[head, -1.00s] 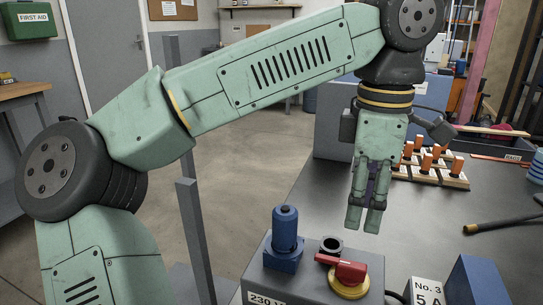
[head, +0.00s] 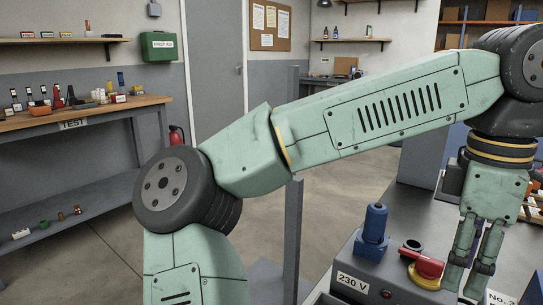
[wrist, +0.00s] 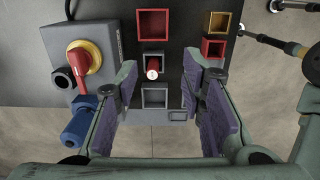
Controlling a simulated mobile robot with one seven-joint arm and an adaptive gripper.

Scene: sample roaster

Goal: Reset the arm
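My arm (head: 390,105) stretches from the lower left to the upper right in the head view, bent at the shoulder and elbow. My gripper (head: 474,283) hangs down over the bench at the right, close to the red and yellow switch. In the wrist view, my gripper (wrist: 163,92) has its purple-padded fingers wide apart with nothing held. Beyond the fingers is a dark panel with square sockets; a red piece with a white top (wrist: 152,70) sits in one. I cannot tell the height above the panel.
The grey box labelled 230 V carries the red switch (head: 428,267) and a blue cylinder (head: 375,224). In the wrist view, dark rods (wrist: 276,40) lie at the right. A test bench (head: 85,110) stands at the left wall. Open floor (head: 85,255) lies left of my arm.

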